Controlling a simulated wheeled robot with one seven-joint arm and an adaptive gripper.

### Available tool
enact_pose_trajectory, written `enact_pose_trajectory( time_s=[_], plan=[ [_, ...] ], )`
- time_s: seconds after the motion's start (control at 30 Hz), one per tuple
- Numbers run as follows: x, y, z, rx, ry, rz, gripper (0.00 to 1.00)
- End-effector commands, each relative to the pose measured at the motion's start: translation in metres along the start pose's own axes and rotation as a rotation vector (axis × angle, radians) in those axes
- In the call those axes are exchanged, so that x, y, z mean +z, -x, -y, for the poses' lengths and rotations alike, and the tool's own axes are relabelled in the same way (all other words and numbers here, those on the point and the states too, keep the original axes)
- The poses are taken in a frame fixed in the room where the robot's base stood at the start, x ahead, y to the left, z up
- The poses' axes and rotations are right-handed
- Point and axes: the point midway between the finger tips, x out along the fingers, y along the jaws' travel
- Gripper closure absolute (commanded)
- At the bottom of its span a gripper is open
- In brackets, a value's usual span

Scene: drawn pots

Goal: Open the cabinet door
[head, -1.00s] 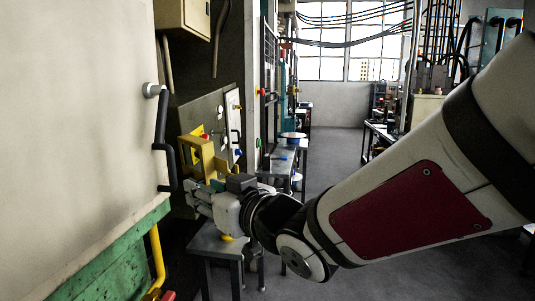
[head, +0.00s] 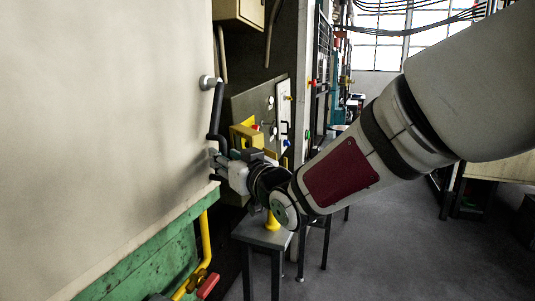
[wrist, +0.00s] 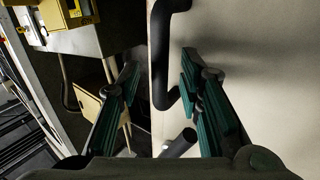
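The cabinet door is a large cream panel (head: 110,120) on the left in the head view. It looks closed. Its black bent handle (head: 216,110) stands near the door's right edge on a grey round mount. My gripper (head: 217,160) is at the lower end of this handle, where its fingers partly overlap it in the head view. In the wrist view, my gripper (wrist: 162,78) is open with its two teal-padded fingers apart. The black handle (wrist: 159,60) passes between them. I see no clear contact of either finger with it.
A green base (head: 150,262) with a yellow pipe (head: 204,240) lies below the door. A small dark table (head: 262,233) stands below my gripper. A yellow box (head: 245,135) and a grey panel are behind it. Open floor (head: 400,250) lies to the right.

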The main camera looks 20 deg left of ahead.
Motion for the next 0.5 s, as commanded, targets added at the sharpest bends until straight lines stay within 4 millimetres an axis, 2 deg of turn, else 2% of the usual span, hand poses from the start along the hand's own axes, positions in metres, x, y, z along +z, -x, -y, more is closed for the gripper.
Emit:
enact_pose_trajectory(
  time_s=[0.2, 0.47, 0.5],
  plan=[
    [0.001, -0.015, 0.0, 0.001, -0.001, 0.001, 0.67],
    [0.001, -0.017, -0.001, 0.001, -0.001, 0.001, 0.67],
    [0.001, -0.017, -0.001, 0.001, -0.001, 0.001, 0.69]
  ],
)
